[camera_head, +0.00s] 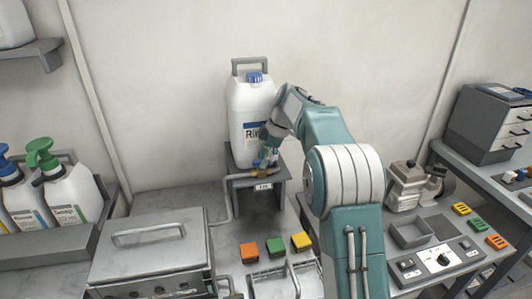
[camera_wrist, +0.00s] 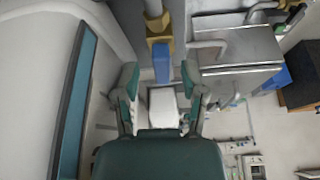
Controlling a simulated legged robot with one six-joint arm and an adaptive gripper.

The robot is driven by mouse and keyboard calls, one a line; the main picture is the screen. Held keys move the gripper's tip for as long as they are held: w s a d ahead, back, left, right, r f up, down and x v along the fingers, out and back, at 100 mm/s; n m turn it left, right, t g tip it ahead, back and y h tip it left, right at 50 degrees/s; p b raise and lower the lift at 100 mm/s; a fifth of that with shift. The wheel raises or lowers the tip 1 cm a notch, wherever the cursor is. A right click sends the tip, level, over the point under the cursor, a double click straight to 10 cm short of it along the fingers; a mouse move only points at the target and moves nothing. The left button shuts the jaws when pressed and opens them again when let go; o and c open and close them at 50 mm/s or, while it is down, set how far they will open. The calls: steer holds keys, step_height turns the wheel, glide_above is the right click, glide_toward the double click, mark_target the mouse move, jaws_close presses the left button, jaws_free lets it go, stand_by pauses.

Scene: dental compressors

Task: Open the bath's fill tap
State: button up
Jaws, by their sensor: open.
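The fill tap shows in the wrist view as a brass valve body (camera_wrist: 158,30) on a grey pipe, with a blue lever (camera_wrist: 162,68) pointing toward my gripper (camera_wrist: 160,76). My gripper is open, with one green-tipped finger on each side of the lever's end and gaps between; contact is not visible. In the head view my gripper (camera_head: 268,158) is at the front of a small grey stand, beside the brass tap (camera_head: 247,174); it partly hides the tap. A lidded metal bath (camera_head: 152,243) stands at lower left and its lid also shows in the wrist view (camera_wrist: 238,45).
A white rinse bottle (camera_head: 247,105) with a blue cap stands on the grey stand (camera_head: 238,157), close behind my gripper. Orange, green and yellow blocks (camera_head: 276,247) lie in front. Pump bottles (camera_head: 72,190) stand at left. A control panel (camera_head: 445,255) is at right.

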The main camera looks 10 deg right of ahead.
steer(key=v, duration=1.1)
steer(key=shift+d+r, duration=0.2)
steer(key=shift+r, duration=0.1)
